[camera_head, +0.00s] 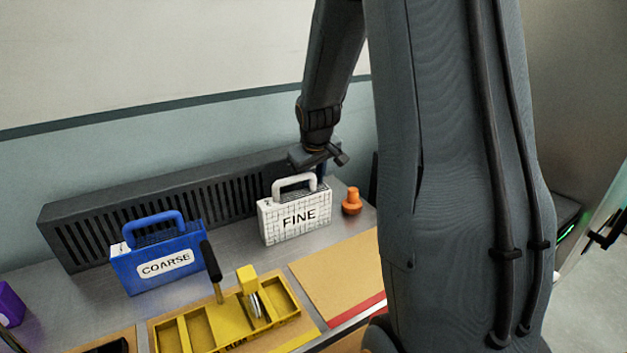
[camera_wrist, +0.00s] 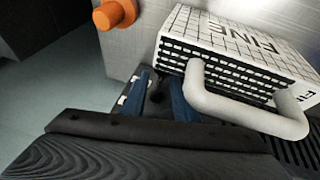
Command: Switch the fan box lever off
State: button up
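The long dark slotted box (camera_head: 85,222) against the wall looks like the fan box. It also shows at the right edge of the wrist view (camera_wrist: 292,152). I cannot make out its lever in either view. My gripper (camera_head: 322,170) is above the right end of this box, behind the white FINE case (camera_head: 300,228). In the wrist view my gripper (camera_wrist: 157,95) has two blue fingers apart, with a dark patch between them. I cannot tell whether that patch is the lever. The fingers are beside the FINE case (camera_wrist: 240,50) and its white handle.
An orange knob-like piece (camera_head: 351,202) stands right of the FINE case. A blue COARSE case (camera_head: 157,262) stands left. In front is a yellow tray (camera_head: 172,335) with a black-handled upright (camera_head: 211,262). A tan board (camera_head: 335,275) lies at the right.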

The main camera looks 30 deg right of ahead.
jog(key=v, duration=0.7)
jog(key=shift+s+r+b, duration=0.2)
jog(key=shift+r+b, duration=0.1)
jog(key=shift+b, duration=0.15)
jog(key=shift+c, duration=0.2)
